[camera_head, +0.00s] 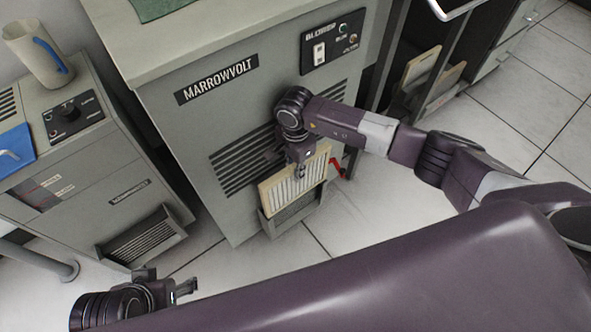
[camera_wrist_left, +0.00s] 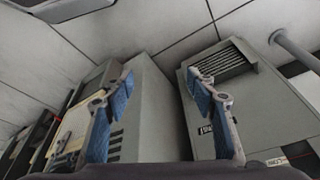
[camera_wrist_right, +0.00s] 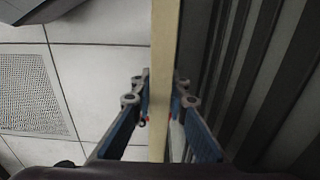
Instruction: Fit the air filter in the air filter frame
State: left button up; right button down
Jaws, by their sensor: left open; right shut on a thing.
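The air filter (camera_head: 296,187) is a pleated pad with a pale tan border. My right gripper (camera_head: 300,165) is shut on its upper edge, in front of the grey MARROWVOLT cabinet. In the right wrist view, the filter (camera_wrist_right: 163,60) shows edge-on between the two fingers (camera_wrist_right: 160,95). The air filter frame (camera_head: 296,211) is a grey holder low on the cabinet front. The filter stands upright over the frame; its lower edge is at the frame's top, and I cannot tell whether it is inside. My left gripper (camera_head: 170,284) is open and empty at lower left, also in the left wrist view (camera_wrist_left: 160,80).
A red lever (camera_head: 337,168) is beside the filter's right end. Cabinet vent slats (camera_head: 240,163) are behind the right gripper. A smaller cabinet (camera_head: 85,165) with a jug (camera_head: 38,53) stands left. Pale panels (camera_head: 420,68) stand in a rack at right. Tiled floor (camera_head: 370,220) is clear.

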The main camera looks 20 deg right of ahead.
pick_arm(q)
jog(key=shift+w+d, duration=0.1)
jog(key=shift+w, duration=0.2)
jog(key=shift+w+d+r+t, duration=0.1)
jog(key=shift+w+r+t, duration=0.05)
jog(key=shift+w+t, duration=0.2)
jog(key=shift+w, duration=0.1)
dwell(0.7)
jog(key=shift+w+d, duration=0.1)
jog(key=shift+w, duration=0.15)
jog(key=shift+w+r+t, duration=0.15)
jog(key=shift+w+t, duration=0.1)
jog(key=shift+w+d, duration=0.1)
jog(key=w+d+r+t+h+b, duration=0.1)
jog(key=w+d+r+t, duration=0.1)
jog(key=w, duration=0.4)
jog(key=w+d+r+t+h+b, duration=0.1)
jog(key=w+d+r+t+b, duration=0.1)
jog(key=w+r+t, duration=0.3)
jog(key=shift+w+d+r, duration=0.25)
jog(key=shift+w+r, duration=0.5)
jog(key=shift+r, duration=0.1)
dwell(2.4)
